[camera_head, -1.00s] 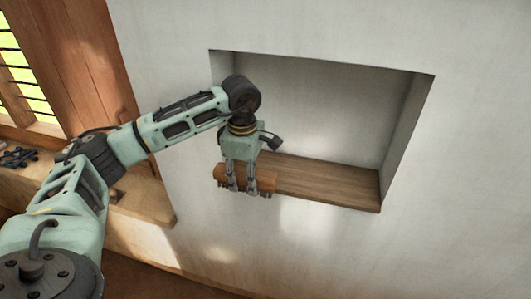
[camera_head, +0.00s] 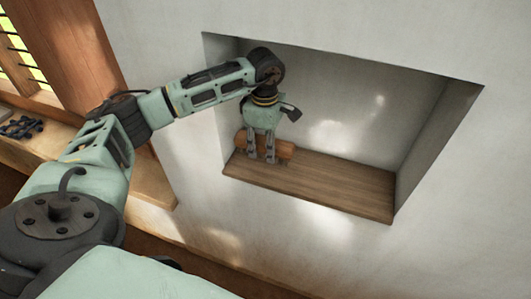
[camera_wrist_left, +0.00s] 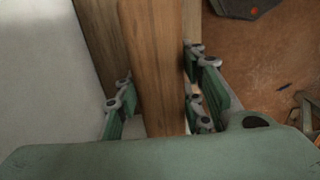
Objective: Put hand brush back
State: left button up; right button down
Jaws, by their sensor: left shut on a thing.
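The hand brush (camera_head: 280,147) has a brown wooden body and lies across my left gripper (camera_head: 261,158). The fingers are shut on it, pointing down, at the left end of the wall niche. The brush is just above or on the niche's wooden shelf board (camera_head: 330,184); I cannot tell whether it touches. In the left wrist view, the brush's wooden back (camera_wrist_left: 157,60) runs between the finger pads (camera_wrist_left: 160,105). Its bristles are not clearly visible. My right gripper is not in view.
The niche's side wall (camera_head: 435,140) stands to the right, and the shelf board is bare there. A wooden window frame (camera_head: 70,50) and a ledge (camera_head: 150,180) are at the left. A small dark object (camera_head: 22,127) lies on the ledge.

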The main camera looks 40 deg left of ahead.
aim_at(265, 156)
pick_arm(q)
jog(key=f, duration=0.4)
jog(key=shift+s+d+f+b, duration=0.1)
jog(key=shift+s+d+b, duration=0.1)
jog(key=shift+b, duration=0.2)
jog(key=shift+w+a+f, duration=0.15)
jog(key=shift+w+f, duration=0.1)
jog(key=shift+w, duration=0.05)
jog(key=shift+w+a+f, duration=0.1)
jog(key=shift+w+a, duration=0.05)
jog(key=shift+w, duration=0.1)
jog(key=shift+s+f, duration=0.15)
jog(key=shift+s, duration=0.1)
jog(key=o, duration=0.9)
jog(key=shift+o, duration=1.5)
jog(key=shift+w, duration=0.1)
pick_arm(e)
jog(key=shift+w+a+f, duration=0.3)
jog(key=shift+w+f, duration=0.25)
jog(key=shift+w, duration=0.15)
